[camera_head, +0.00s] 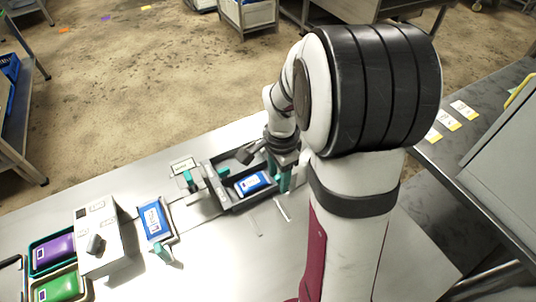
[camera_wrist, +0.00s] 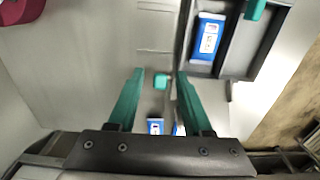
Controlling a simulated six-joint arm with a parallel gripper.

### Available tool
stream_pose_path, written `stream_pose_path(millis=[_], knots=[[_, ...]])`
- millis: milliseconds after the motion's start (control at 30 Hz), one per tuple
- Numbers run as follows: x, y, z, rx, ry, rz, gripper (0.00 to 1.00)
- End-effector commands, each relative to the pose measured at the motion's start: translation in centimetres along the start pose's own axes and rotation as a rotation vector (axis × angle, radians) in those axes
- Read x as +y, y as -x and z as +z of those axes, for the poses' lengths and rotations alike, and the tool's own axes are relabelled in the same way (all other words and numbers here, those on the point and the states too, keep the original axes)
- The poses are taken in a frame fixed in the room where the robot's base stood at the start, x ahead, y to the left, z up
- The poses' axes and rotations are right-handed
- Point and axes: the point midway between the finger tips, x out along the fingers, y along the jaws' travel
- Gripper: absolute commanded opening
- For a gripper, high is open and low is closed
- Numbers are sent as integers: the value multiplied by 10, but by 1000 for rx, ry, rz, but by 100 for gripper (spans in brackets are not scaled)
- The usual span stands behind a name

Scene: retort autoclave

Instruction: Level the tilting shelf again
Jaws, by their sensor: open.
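The dark tray-like shelf (camera_head: 236,204) lies on the pale worktop and holds a blue pouch (camera_head: 252,183). I cannot tell its tilt from these views. In the wrist view the shelf (camera_wrist: 234,72) fills the upper right, with the blue pouch (camera_wrist: 207,38) in it. My gripper (camera_head: 278,172) is at the shelf's right end, partly hidden by my arm. In the wrist view its teal fingers (camera_wrist: 160,74) are apart. A teal handle (camera_head: 188,180) stands at the shelf's left.
Left of the shelf are another blue-and-white pouch (camera_head: 153,220), a teal handle (camera_head: 164,253) and a grey box (camera_head: 97,232) with a black knob. Purple (camera_head: 53,254) and green (camera_head: 58,287) pouches sit at the far left. A dark bench (camera_head: 432,165) stands right.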

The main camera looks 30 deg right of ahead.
Motion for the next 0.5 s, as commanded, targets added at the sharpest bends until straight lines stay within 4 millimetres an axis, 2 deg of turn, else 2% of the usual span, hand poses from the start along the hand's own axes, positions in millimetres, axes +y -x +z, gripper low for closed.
stream_pose_path(millis=[233,267,500], knots=[[0,-2,0,0,0,-1,50],[0,-1,0,0,1,-1,46],[0,-1,0,0,1,-1,3]])
